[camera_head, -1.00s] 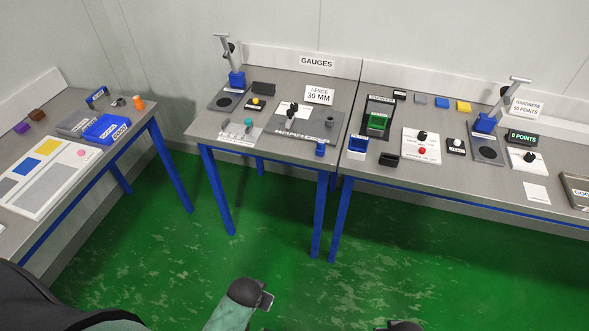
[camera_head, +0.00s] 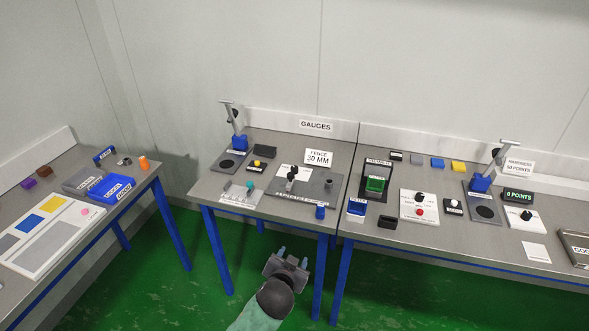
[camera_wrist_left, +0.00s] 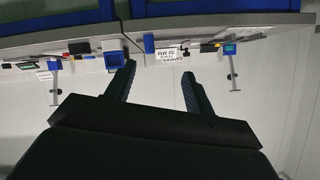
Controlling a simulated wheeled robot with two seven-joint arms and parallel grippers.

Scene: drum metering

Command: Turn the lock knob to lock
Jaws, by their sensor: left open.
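The gauges table holds a grey fence gauge plate (camera_head: 312,203) with a black knob (camera_head: 293,171) on a white panel and a dark grey round knob (camera_head: 328,184) at its right. Labels are too small to show which one is the lock knob. My left gripper (camera_head: 287,257) is open and empty, in front of and below the table's front edge. Its spread fingers also show in the left wrist view (camera_wrist_left: 158,72), with the tables upside down beyond. My right gripper is out of view.
A blue block (camera_head: 320,212) stands at the table's front right corner. A blue-based stand (camera_head: 239,142) rises at the back left. A right table (camera_head: 460,240) and a left table (camera_head: 150,178) hold more items. Green floor lies open between the left and gauges tables.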

